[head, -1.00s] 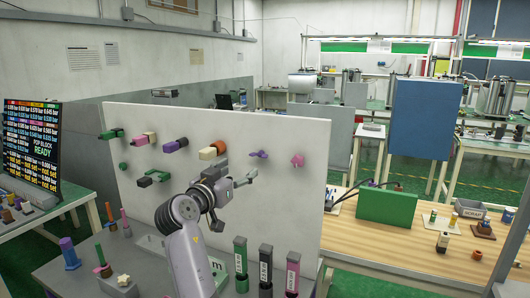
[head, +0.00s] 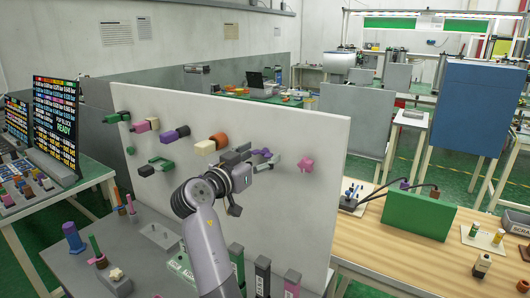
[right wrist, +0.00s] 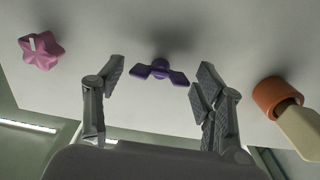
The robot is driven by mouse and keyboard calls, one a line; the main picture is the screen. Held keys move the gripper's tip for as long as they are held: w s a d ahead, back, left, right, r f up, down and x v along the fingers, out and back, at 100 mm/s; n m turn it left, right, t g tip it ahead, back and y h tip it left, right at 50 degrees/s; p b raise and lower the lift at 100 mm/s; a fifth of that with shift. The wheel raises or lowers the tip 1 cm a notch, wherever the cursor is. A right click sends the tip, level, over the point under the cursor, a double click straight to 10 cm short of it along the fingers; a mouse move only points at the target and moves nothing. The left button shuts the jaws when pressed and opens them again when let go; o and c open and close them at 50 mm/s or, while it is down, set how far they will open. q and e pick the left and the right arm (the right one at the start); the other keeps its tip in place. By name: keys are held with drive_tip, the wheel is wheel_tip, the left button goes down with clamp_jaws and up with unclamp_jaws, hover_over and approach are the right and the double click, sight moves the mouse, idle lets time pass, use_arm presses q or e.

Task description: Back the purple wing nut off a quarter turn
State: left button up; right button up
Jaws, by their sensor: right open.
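The purple wing nut (head: 261,153) sits on the upright pale panel (head: 325,120), partly hidden by my right gripper in the head view. In the right wrist view the wing nut (right wrist: 160,71) shows whole, its two wings spread roughly level to left and right. My right gripper (head: 262,163) is open in front of it. In the right wrist view the fingers (right wrist: 155,85) stand on either side of the wing nut, and gaps show between the pads and the wings. I cannot tell how far the fingertips are from the panel. My left gripper is out of view.
A pink star-shaped knob (head: 306,165) is right of the wing nut on the panel. An orange and cream fitting (head: 212,144) is to its left, with purple, pink and green fittings beyond.

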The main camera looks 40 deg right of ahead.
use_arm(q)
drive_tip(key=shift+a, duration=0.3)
use_arm(e)
drive_tip(key=shift+a+r, duration=0.1)
drive_tip(key=shift+a, duration=0.1)
drive_tip(key=shift+c, duration=0.2)
drive_tip(key=shift+c, duration=0.6)
drive_tip(key=c, duration=1)
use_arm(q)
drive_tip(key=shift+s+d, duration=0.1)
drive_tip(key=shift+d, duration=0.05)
use_arm(e)
drive_tip(key=shift+n, duration=0.4)
